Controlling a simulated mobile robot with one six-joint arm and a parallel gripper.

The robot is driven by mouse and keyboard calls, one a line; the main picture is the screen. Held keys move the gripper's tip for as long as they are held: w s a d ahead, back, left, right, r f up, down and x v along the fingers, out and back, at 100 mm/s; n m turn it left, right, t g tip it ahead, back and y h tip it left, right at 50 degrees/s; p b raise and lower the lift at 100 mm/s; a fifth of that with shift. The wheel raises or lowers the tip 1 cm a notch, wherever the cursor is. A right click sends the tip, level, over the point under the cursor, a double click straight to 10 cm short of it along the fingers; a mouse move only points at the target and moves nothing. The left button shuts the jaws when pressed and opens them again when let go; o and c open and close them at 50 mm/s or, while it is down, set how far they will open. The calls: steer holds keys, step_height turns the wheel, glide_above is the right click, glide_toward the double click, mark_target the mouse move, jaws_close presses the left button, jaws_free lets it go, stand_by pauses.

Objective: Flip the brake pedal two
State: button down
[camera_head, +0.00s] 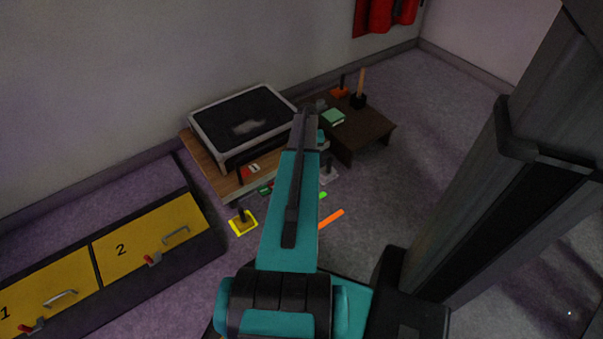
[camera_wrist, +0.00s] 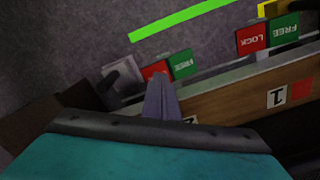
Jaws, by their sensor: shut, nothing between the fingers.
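Brake pedal two appears to be the dark pedal (camera_wrist: 112,84) on a grey plate in the wrist view, beside red and green (camera_wrist: 181,64) labels. The red label is partly covered by my fingers. The grey plate also shows in the head view (camera_head: 329,175), right of my arm. My gripper (camera_wrist: 160,82) is shut and empty, its fingertips just right of this pedal in the picture; I cannot tell whether they touch anything. Another pedal on a yellow plate (camera_head: 243,222) stands left of my arm. Pedal two's exact tilt is unclear.
A wooden bench (camera_head: 207,165) carries a grey-framed dark box (camera_head: 243,121). A dark brown table (camera_head: 370,131) behind holds a green block (camera_head: 333,116) and upright sticks. Yellow numbered drawers (camera_head: 140,240) stand at left. Green and orange (camera_head: 331,218) strips lie on the floor.

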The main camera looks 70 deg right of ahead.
steer(key=shift+f, duration=0.7)
stand_by(0.7)
steer(key=shift+r, duration=0.1)
steer(key=shift+r+p, duration=2.6)
steer(key=shift+r, duration=0.85)
steer(key=w+a+n+y+p, duration=0.1)
steer(key=w+a+n+p, duration=0.2)
steer(key=w+a+p, duration=0.85)
steer(key=w+a+r+n+g+p, duration=0.1)
steer(key=w+a+n, duration=0.15)
steer(key=a, duration=1.05)
steer(key=w+a+r+n+g+p, duration=0.15)
steer(key=w+a, duration=0.25)
steer(key=a, duration=0.9)
steer(key=s+a+r+n+g+p, duration=0.1)
steer(key=s+a+r+p, duration=0.15)
steer(key=a, duration=0.65)
steer(key=s+a+r+n+p, duration=0.1)
steer(key=a+r+p, duration=0.15)
steer(key=a, duration=0.55)
steer(key=s+a+r+n+g+p, duration=0.1)
steer(key=s+a+r+p, duration=0.2)
steer(key=s+a, duration=0.2)
steer(key=s+a+r+n+g+h+p, duration=0.1)
steer(key=s+a+p, duration=0.3)
steer(key=a, duration=0.4)
steer(key=shift+s+a+r+n, duration=0.35)
steer(key=shift+s+r+n, duration=0.45)
steer(key=shift+r, duration=0.1)
